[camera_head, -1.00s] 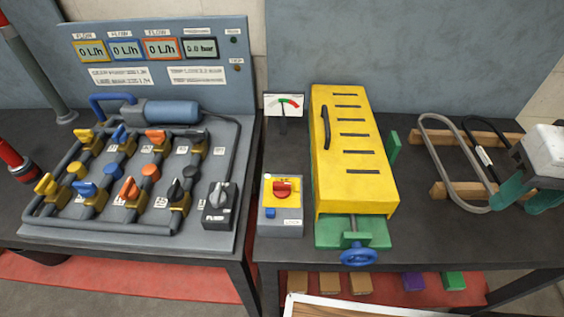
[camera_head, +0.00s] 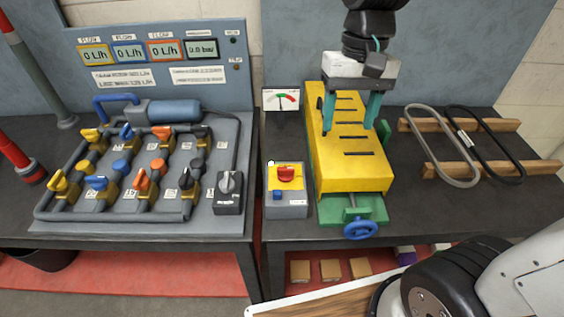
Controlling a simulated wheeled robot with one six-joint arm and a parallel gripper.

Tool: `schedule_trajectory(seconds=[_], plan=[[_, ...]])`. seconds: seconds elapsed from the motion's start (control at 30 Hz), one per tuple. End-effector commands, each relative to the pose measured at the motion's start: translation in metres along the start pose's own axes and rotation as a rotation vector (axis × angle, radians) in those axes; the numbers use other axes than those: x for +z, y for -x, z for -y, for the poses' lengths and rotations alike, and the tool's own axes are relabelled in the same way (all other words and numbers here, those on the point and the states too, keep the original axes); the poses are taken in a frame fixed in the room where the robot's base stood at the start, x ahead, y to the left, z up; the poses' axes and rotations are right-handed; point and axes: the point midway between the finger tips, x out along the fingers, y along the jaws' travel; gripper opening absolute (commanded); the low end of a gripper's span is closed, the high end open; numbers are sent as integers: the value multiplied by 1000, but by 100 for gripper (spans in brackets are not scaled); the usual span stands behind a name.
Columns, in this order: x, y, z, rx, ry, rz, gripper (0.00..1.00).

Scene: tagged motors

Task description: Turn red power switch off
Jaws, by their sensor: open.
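The red power switch (camera_head: 286,173) is a red rotary knob on a yellow plate, on top of a small grey box (camera_head: 287,206) with a blue button. The box stands on the dark table left of the yellow machine cover. My gripper (camera_head: 350,126) hangs over the yellow cover (camera_head: 352,178), to the right of and farther back than the switch. Its two teal fingers point down, spread apart with nothing between them. They are apart from the switch.
A green base with a blue handwheel (camera_head: 360,229) sticks out in front of the yellow cover. A dial gauge (camera_head: 281,99) stands behind the switch box. A valve panel (camera_head: 150,180) with pump and displays is at left. Belts on wooden bars (camera_head: 470,148) lie at right.

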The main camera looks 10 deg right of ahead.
Motion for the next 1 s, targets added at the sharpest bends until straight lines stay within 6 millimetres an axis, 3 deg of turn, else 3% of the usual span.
schedule_trajectory(seconds=[0.03, 0.2, 0.4, 0.63, 1.0], plan=[[-18, -10, 12, 2, -8, 42, 60], [-67, -43, 49, 6, -55, 148, 60], [-101, -82, 81, 20, -96, 231, 60], [-112, -104, 93, 27, -115, 262, 60], [-97, -157, 92, 27, -114, 263, 60]])
